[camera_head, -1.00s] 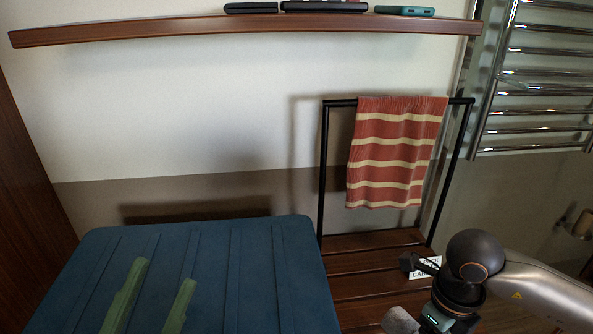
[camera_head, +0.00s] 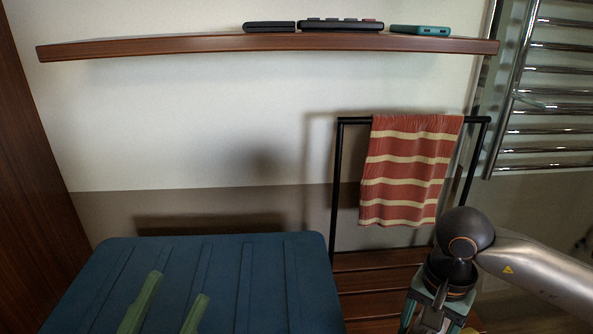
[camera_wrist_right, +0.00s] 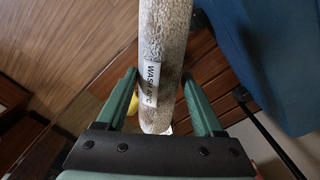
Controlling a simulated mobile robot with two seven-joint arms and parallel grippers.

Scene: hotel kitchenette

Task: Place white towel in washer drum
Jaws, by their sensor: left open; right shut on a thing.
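The towel (camera_wrist_right: 165,40) is a whitish-grey speckled roll with a white "WASH" label in the right wrist view. My right gripper (camera_wrist_right: 160,80) is shut on it, with one green finger on each side. The towel's upper end leaves the picture. In the head view my right arm reaches down at the lower right, and its gripper is partly cut off by the bottom edge. My left gripper (camera_head: 178,286) is open and empty, its two green fingers showing over the blue case at the lower left. No washer drum is in view.
A blue ribbed case (camera_head: 265,270) fills the lower left. Right of it stands a dark slatted wooden rack (camera_head: 380,262) with a black rail and a red striped towel (camera_head: 408,170). A wall shelf (camera_head: 200,45) holds several flat devices. A chrome towel radiator (camera_head: 545,110) is at right.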

